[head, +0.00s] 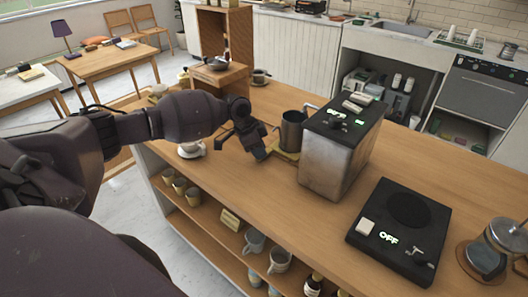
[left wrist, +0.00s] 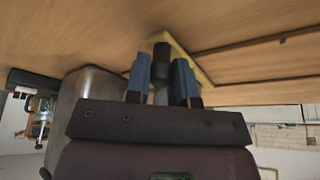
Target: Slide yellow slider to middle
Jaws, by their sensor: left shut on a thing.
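The yellow slider (head: 286,156) lies on the wooden counter beside the coffee machine, partly hidden by my gripper and the metal pitcher. In the left wrist view the slider (left wrist: 192,60) is a flat yellow piece with a short dark knob (left wrist: 161,50) in front of it. My left gripper (head: 258,150) is low over the counter at the slider's left end. In the left wrist view its two blue fingers (left wrist: 160,82) are shut around the knob. The slider's full track is hidden. My right gripper is in neither view.
A cup on a saucer (head: 191,149) is to the left. A black hot plate (head: 402,228) and a glass press (head: 491,250) are at the right.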

